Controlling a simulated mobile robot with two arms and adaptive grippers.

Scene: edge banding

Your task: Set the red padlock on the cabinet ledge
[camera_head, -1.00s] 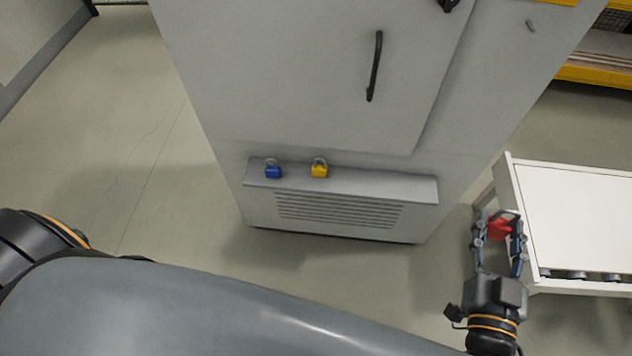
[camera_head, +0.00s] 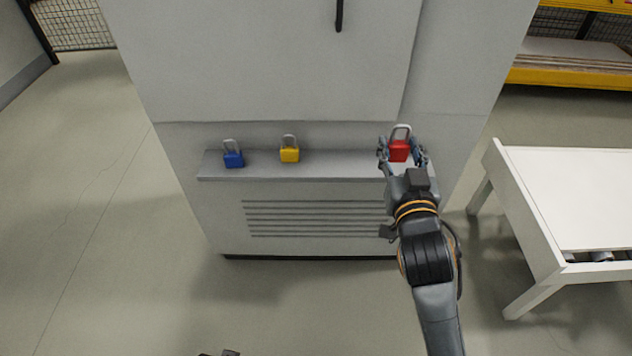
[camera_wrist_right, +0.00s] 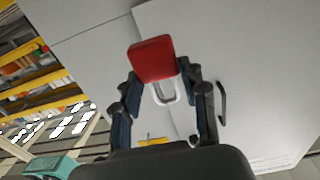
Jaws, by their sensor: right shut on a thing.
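The red padlock (camera_head: 399,150) is between the fingers of my right gripper (camera_head: 402,155), which is shut on it. It is upright with its shackle up, at the right end of the cabinet ledge (camera_head: 340,168). Whether it touches the ledge is hidden by the gripper. In the right wrist view the padlock's red body (camera_wrist_right: 152,59) and metal shackle show between the fingers (camera_wrist_right: 163,95). My left gripper cannot be made out; only a small dark part shows at the bottom edge of the head view.
A blue padlock (camera_head: 233,158) and a yellow padlock (camera_head: 290,152) stand on the ledge's left part. The ledge between the yellow and red padlocks is clear. A white table (camera_head: 570,190) stands to the right. The grey cabinet (camera_head: 270,70) rises behind the ledge.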

